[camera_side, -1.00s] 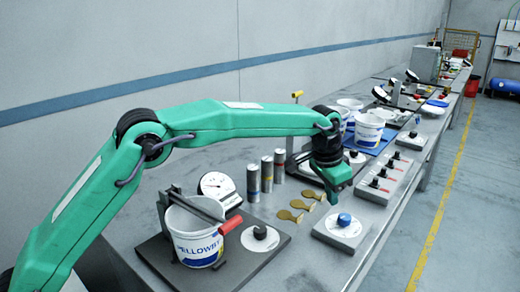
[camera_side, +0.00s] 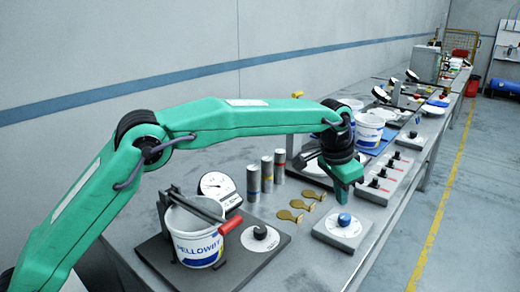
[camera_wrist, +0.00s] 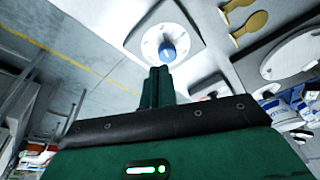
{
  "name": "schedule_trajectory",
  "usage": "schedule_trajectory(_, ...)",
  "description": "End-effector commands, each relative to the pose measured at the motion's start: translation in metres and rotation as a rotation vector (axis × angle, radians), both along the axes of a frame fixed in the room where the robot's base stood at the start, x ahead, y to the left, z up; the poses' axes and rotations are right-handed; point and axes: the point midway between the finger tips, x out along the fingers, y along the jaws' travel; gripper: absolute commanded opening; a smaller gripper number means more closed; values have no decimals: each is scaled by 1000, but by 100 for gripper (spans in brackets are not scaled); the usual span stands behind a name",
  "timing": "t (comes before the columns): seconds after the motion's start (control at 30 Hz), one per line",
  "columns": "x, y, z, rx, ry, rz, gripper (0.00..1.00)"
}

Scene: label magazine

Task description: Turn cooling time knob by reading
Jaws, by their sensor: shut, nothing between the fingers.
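A blue knob (camera_side: 344,219) sits on a round white dial on a pale square plate (camera_side: 328,232) near the bench's front edge. My gripper (camera_side: 343,204) is shut and empty, pointing down just above the blue knob. In the wrist view the blue knob (camera_wrist: 167,51) shows just beyond the shut fingertips (camera_wrist: 159,68); I cannot tell whether they touch it. A round gauge (camera_side: 215,185) with a white face stands behind a white bucket. A black knob (camera_side: 260,232) on another white dial sits beside that bucket. The dial markings are too small to read.
A white bucket (camera_side: 195,240) stands in a dark fixture with a grey and red lever.

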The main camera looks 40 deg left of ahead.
Motion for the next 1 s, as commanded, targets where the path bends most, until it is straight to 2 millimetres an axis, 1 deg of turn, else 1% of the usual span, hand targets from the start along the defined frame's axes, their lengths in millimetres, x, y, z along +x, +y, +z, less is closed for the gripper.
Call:
schedule_trajectory(0.27,0,1,-11,1,3,0,0)
schedule_trajectory(0.8,0,1,-59,1,3,0,0)
schedule_trajectory(1.0,0,0,-68,1,2,0,0)
